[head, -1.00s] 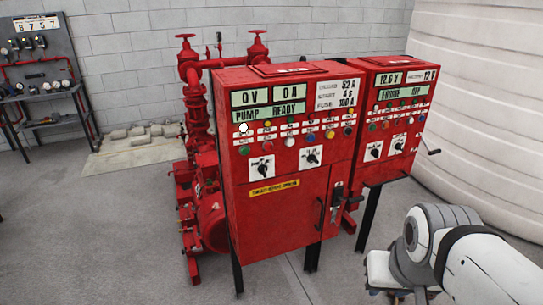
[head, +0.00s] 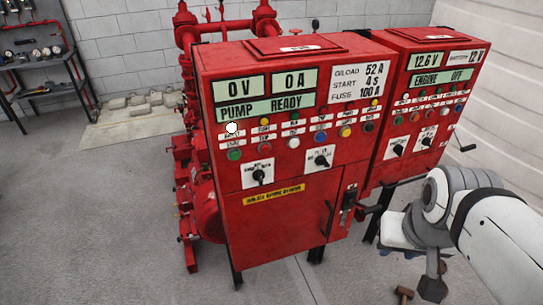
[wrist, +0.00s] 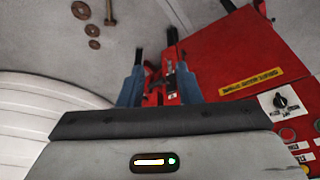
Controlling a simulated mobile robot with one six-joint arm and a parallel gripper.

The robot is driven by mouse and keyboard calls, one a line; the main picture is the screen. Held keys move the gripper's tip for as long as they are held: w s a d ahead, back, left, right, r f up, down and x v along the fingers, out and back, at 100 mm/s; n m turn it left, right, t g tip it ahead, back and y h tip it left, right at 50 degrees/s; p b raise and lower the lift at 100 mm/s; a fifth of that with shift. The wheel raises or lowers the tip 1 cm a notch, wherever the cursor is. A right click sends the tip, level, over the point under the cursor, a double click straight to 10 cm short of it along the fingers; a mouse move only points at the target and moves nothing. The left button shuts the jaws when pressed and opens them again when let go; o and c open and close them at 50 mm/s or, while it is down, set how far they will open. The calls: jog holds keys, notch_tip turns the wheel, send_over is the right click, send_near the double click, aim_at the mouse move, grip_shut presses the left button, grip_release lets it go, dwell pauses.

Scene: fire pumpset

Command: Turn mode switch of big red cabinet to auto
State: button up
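The big red cabinet (head: 290,215) stands at the centre of the head view, its displays showing "PUMP READY". Two black rotary switches on white plates sit below its buttons: a left one (head: 259,175) and a right one (head: 321,159). Their labels are too small to read, so I cannot tell which is the mode switch. My gripper (wrist: 155,46) is open and empty in the wrist view, with a red part of the scene behind its fingers. One black switch (wrist: 281,101) shows to its right, apart from it. In the head view my arm is right of the cabinet, low.
A second red cabinet (head: 430,95) with its own switches stands right behind. A dark lever (head: 347,205) and door handle (head: 328,218) are on the big cabinet's front. Red pump pipes (head: 188,90) are at left. Floor at front left is clear.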

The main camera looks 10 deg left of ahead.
jog(key=w+a+f+n+t+b, duration=0.1)
jog(key=w+a+f+t+b, duration=0.15)
jog(key=w+b, duration=0.2)
jog(key=n+t+y+b, duration=0.5)
jog(key=t+y+b, duration=0.45)
jog(key=b, duration=1.45)
send_near(261, 177)
jog(key=x, duration=0.2)
jog(key=shift+x, duration=3.55)
jog(key=shift+c, duration=0.3)
